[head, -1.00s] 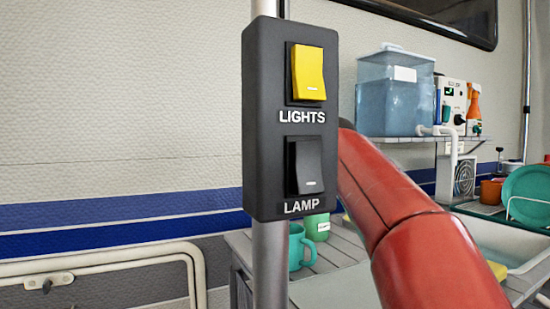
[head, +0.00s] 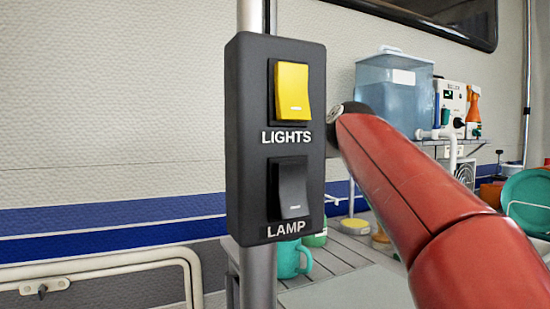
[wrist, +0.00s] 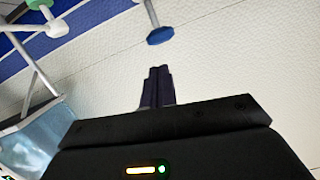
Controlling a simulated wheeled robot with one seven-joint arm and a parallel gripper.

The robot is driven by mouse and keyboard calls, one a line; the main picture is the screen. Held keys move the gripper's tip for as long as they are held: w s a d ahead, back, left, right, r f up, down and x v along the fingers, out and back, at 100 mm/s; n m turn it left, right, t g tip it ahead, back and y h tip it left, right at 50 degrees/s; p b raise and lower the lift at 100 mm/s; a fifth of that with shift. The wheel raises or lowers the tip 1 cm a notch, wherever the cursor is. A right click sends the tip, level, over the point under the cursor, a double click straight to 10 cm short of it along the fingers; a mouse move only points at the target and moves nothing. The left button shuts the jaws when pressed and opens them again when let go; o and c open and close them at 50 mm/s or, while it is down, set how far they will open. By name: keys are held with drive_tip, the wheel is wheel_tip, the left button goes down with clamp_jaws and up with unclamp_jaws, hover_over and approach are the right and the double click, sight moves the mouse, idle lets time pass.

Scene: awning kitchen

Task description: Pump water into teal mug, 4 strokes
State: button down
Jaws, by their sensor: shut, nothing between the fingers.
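The teal mug (head: 288,260) stands on the slatted counter in the head view, partly hidden behind the switch box and pole. My gripper (wrist: 160,70) shows in the wrist view with its fingers together and nothing between them. A blue round knob (wrist: 160,36) on a thin white rod is just beyond the fingertips, apart from them in the picture; I cannot tell for sure whether it belongs to the pump. In the head view the gripper is hidden. My red arm crosses the right side.
A black box (head: 276,140) with LIGHTS and LAMP switches on a metal pole blocks much of the head view. A blue water tank (head: 393,100) stands on a shelf at the back right. A green container (head: 316,240) is beside the mug. A teal plate (head: 528,200) is far right.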

drive_tip(key=v, duration=0.6)
idle(2.3)
drive_tip(key=a+r+n+p, duration=0.1)
drive_tip(key=r, duration=0.1)
drive_tip(key=a+r+n+h+p, duration=0.1)
drive_tip(key=a+r, duration=0.1)
drive_tip(key=shift+s+a+r+n+g+p, duration=0.1)
drive_tip(key=shift+a+r+n+g+p, duration=0.1)
drive_tip(key=shift+r+n+g+p, duration=0.15)
drive_tip(key=shift+w+a+f, duration=0.45)
drive_tip(key=shift+w+f, duration=0.75)
drive_tip(key=shift+w, duration=0.3)
drive_tip(key=shift+w+a+f, duration=0.5)
drive_tip(key=shift+w+f, duration=0.65)
drive_tip(key=shift+w, duration=0.35)
drive_tip(key=shift+w+a+f, duration=0.45)
drive_tip(key=shift+w+f, duration=0.75)
drive_tip(key=shift+w, duration=0.25)
